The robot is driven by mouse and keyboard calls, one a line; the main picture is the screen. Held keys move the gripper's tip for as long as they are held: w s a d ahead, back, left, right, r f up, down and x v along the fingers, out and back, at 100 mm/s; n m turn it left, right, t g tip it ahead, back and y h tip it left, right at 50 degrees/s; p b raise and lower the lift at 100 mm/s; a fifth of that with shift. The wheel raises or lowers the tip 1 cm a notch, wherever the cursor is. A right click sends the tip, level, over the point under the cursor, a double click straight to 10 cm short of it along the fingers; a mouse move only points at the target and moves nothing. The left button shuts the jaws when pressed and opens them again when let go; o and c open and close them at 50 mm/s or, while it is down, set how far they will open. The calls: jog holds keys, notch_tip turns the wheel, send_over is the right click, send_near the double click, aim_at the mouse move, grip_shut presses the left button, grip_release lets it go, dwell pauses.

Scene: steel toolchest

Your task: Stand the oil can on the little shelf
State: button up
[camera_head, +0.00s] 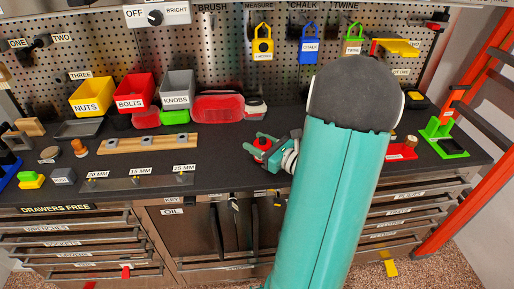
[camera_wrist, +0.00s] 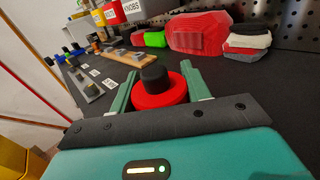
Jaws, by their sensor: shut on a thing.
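My gripper (camera_wrist: 155,92) is shut on a round red thing with a black top, which I take for the oil can (camera_wrist: 172,96). The can sits between the two green fingers, seen from above in the wrist view. In the head view the oil can (camera_head: 262,144) shows as a small red shape at the gripper (camera_head: 267,150), over the dark worktop. Its lower part is hidden. A small yellow ledge (camera_head: 395,47) on the pegboard at upper right may be the little shelf. A label reading OIL (camera_head: 172,212) is on the cabinet front below the worktop.
Yellow, red and grey bins (camera_head: 92,96) stand at the back left. Padlocks hang on the pegboard. A green stand (camera_head: 443,140) is at right. My arm hides the worktop's middle right.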

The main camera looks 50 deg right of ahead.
notch_tip(320, 180, down, 3)
jog(key=shift+f, duration=0.1)
jog(key=shift+w, duration=0.25)
jog(key=shift+s, duration=0.2)
jog(key=shift+w+f, duration=0.1)
jog(key=o, duration=1)
jog(key=shift+o, duration=0.2)
jog(key=s, duration=0.8)
jog(key=s+d, duration=0.1)
jog(key=s, duration=0.3)
